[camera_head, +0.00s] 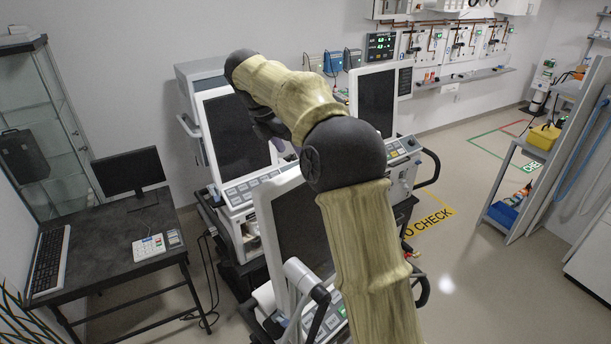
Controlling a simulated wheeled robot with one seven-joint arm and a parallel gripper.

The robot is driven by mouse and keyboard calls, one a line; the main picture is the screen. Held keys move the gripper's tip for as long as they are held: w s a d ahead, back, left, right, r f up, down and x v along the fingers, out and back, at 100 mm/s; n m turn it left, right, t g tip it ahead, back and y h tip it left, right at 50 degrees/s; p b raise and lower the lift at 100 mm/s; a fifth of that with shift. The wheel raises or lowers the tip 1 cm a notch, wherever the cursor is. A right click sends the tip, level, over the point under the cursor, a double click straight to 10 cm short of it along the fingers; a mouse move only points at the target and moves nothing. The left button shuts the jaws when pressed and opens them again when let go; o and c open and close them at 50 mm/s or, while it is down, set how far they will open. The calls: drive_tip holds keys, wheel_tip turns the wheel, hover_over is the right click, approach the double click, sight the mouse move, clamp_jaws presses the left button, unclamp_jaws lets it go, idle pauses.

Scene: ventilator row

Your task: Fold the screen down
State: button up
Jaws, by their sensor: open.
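Three ventilator screens show, each dark with a white frame and standing raised. The left screen (236,150) is above a keyed panel, slightly tilted back. The back right screen (376,97) stands upright. The nearest screen (296,222) is tilted and partly covered by my arm. I cannot tell which screen the task means. My gripper (268,127) shows only as a dark part below my forearm, in front of the left screen's right side in the picture. It is open, but its fingertips are mostly hidden. I cannot tell whether it touches the screen.
A dark desk (100,250) with a monitor (128,172), keyboard (48,260) and keypad phone stands at left. Cables hang beside it. A shelf unit (525,190) with a yellow box stands at right. Floor (480,260) between the ventilators and shelf is clear.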

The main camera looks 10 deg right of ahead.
drive_tip(key=p+x, duration=0.2)
drive_tip(key=x, duration=0.8)
drive_tip(key=shift+c, duration=0.4)
drive_tip(key=shift+f, duration=0.1)
drive_tip(key=c, duration=1.3)
